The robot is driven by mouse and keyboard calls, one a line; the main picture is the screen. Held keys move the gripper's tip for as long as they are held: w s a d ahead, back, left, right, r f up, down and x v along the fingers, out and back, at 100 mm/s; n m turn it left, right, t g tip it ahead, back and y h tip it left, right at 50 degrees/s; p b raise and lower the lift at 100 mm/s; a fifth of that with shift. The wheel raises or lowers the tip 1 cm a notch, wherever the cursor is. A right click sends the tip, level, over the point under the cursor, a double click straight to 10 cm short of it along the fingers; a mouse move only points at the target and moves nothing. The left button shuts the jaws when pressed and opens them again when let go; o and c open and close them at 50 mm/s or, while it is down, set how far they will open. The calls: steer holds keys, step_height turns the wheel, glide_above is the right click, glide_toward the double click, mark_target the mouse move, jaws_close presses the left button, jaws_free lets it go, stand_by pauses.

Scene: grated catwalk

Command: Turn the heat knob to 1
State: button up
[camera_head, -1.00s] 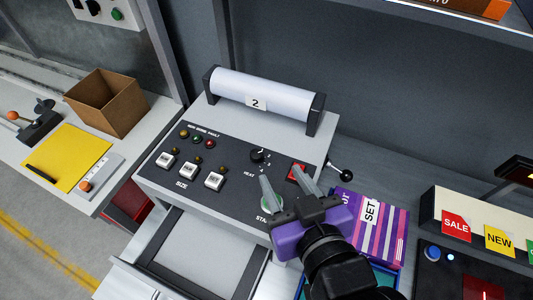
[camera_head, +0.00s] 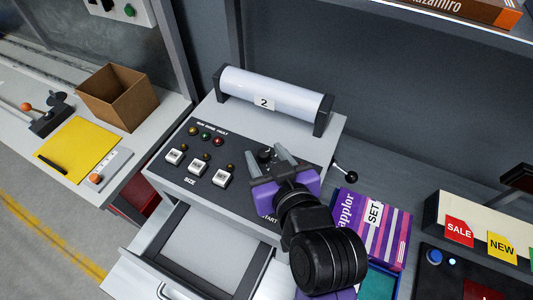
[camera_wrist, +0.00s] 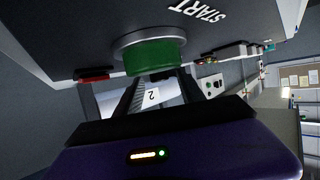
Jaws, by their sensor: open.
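The heat knob (camera_head: 265,155) is a small black dial on the dark control panel (camera_head: 213,195) of the grey machine. In the head view it shows between the fingertips of my gripper (camera_head: 263,152) and is partly hidden. Its pointer and scale are too covered to read. My gripper is open, with one finger on each side of the knob in the picture; I cannot tell whether they touch it. In the wrist view my fingers (camera_wrist: 160,92) reach past the large green START button (camera_wrist: 155,55), and the knob is not clear there.
White size buttons (camera_head: 198,167) and small lamps (camera_head: 206,136) lie left of the knob. A white roller (camera_head: 272,93) marked 2 stands behind. A black ball lever (camera_head: 351,178) and a purple box (camera_head: 372,228) are at the right. A red button (camera_wrist: 95,75) shows in the wrist view.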

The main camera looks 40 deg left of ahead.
steer(key=shift+c, duration=0.3)
jaws_close()
steer(key=shift+w, duration=0.1)
steer(key=shift+w+d+r+n+g+y+p, duration=0.15)
steer(key=shift+n+g+y+p, duration=0.35)
steer(key=shift+n+g, duration=0.5)
steer(key=shift+w+n+g+y, duration=0.2)
steer(key=shift+n+g+y, duration=0.1)
steer(key=shift+n+g, duration=0.6)
steer(key=n+g+b, duration=0.2)
steer(key=g, duration=0.1)
steer(key=shift+w+n+g, duration=0.2)
steer(key=shift+n+g, duration=0.1)
steer(key=shift+n, duration=0.1)
steer(key=shift+n+g+b, duration=1)
steer(key=shift+n+g, duration=0.2)
steer(key=shift+g, duration=0.2)
